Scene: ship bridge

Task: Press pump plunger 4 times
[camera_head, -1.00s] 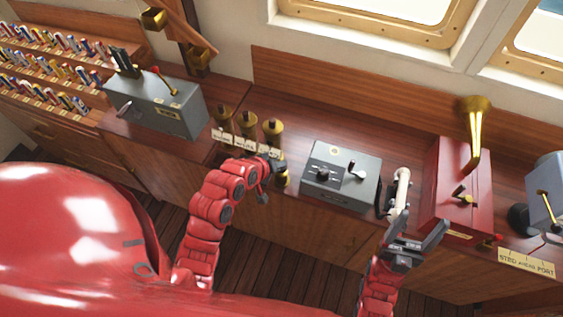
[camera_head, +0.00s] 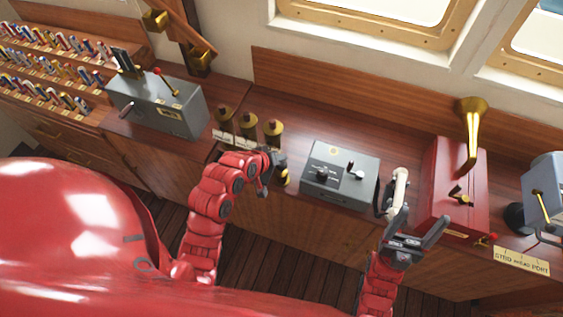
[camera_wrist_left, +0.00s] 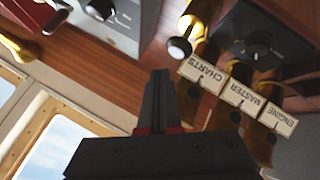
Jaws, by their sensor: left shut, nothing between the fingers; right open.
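A brass pump-like piece (camera_head: 284,178) shows at the counter's front edge, partly hidden behind my left gripper. In the left wrist view a brass cylinder with a dark, pale-rimmed knob (camera_wrist_left: 180,49) lies just beyond the fingertips; I take it for the plunger. My left gripper (camera_head: 266,183) is shut and empty beside it, and its closed fingers (camera_wrist_left: 160,76) point toward the knob's lower left. A gap shows between them; whether they touch in depth I cannot tell. My right gripper (camera_head: 416,226) is open and empty at the counter's front, by the white handset (camera_head: 398,190).
Three brass speaking pipes (camera_head: 248,123) with name labels stand behind my left gripper. A grey control box (camera_head: 342,176) is to its right, another grey box (camera_head: 170,108) to its left. A red box (camera_head: 452,190) with a brass horn (camera_head: 473,135) stands farther right.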

